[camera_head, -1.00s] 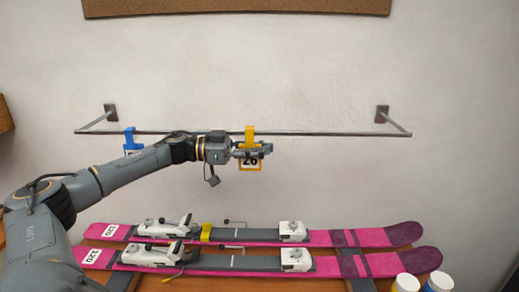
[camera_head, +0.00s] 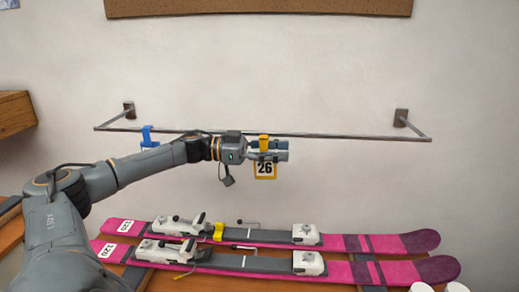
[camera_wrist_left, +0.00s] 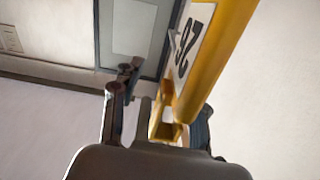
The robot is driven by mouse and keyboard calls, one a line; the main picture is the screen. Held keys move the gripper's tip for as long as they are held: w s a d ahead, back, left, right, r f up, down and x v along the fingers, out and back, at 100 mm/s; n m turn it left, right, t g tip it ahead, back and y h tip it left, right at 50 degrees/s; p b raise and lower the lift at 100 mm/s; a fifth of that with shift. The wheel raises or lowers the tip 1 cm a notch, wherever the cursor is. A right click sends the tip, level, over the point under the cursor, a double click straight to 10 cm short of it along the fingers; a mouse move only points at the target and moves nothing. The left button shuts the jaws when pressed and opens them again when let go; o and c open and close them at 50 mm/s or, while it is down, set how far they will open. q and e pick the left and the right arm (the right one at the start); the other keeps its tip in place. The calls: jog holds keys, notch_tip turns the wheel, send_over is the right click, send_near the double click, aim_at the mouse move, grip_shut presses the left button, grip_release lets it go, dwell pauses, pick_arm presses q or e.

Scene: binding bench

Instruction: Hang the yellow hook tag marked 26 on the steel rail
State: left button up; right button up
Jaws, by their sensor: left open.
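The yellow hook tag (camera_head: 265,171) marked 26 is upright, with its number plate below my left gripper (camera_head: 272,152). The top of its hook is about level with the steel rail (camera_head: 350,136); I cannot tell whether it sits over the rail or in front of it. My left gripper is open, with its fingers on either side of the tag. In the left wrist view the tag (camera_wrist_left: 222,45) slants up between the fingers of the gripper (camera_wrist_left: 158,112). The rail cannot be made out there. My right gripper is out of view.
A blue hook tag (camera_head: 147,136) hangs at the rail's left end, partly behind my arm. Pink skis (camera_head: 385,243) with white bindings lie on the bench below. White-topped containers (camera_head: 457,287) stand at the front right. The rail's right half is clear.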

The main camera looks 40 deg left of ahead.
pick_arm(q)
jog(key=shift+w+a+r+y, duration=0.1)
jog(key=shift+a+y, duration=0.2)
jog(key=shift+a, duration=0.4)
jog(key=shift+s+a, duration=0.15)
jog(key=shift+s, duration=0.1)
jog(key=v, duration=0.6)
jog(key=shift+s, duration=0.25)
